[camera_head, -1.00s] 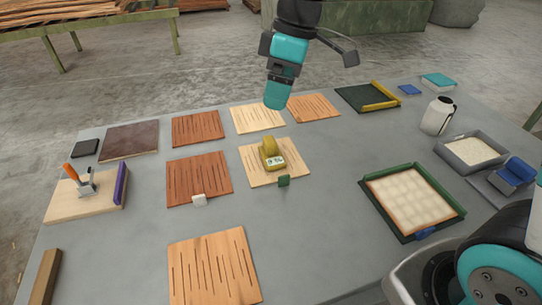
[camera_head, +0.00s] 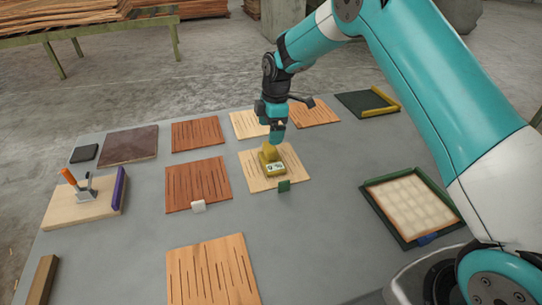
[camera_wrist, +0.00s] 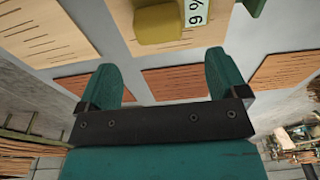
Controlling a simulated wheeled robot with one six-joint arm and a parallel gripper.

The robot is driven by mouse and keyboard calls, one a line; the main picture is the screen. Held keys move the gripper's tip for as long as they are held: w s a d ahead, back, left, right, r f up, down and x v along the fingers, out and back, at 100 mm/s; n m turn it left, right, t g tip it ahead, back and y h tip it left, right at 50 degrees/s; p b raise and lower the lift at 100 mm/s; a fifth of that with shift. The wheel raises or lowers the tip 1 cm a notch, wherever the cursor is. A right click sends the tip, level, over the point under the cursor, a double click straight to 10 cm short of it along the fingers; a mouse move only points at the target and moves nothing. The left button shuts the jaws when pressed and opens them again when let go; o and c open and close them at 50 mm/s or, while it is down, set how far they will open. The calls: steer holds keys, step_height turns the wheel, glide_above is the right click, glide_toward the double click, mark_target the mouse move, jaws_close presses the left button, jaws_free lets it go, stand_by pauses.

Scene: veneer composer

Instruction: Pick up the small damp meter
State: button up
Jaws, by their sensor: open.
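The small damp meter (camera_head: 271,161) is yellow with a pale display. It sits on a light slotted veneer sheet (camera_head: 291,175) near the middle of the table. In the wrist view the meter (camera_wrist: 170,25) shows at the top, beyond the fingertips, with part of its display reading visible. My gripper (camera_head: 277,137) is just above and behind the meter in the head view. In the wrist view its two teal fingers (camera_wrist: 163,72) are spread wide with nothing between them. The gripper looks apart from the meter.
A green block (camera_head: 284,186) stands at the sheet's front edge. A white block (camera_head: 198,206) is on the reddish sheet (camera_head: 193,177) to the left. A board with an orange-handled tool (camera_head: 69,176) lies far left. A green-framed tray (camera_head: 453,230) is at the right.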

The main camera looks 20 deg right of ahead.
mark_target(270, 147)
step_height(270, 147, down, 7)
steer(key=shift+a+f+p, duration=0.1)
steer(key=shift+f+p, duration=0.1)
steer(key=shift+p, duration=0.7)
steer(key=c, duration=1.2)
steer(key=shift+r, duration=0.1)
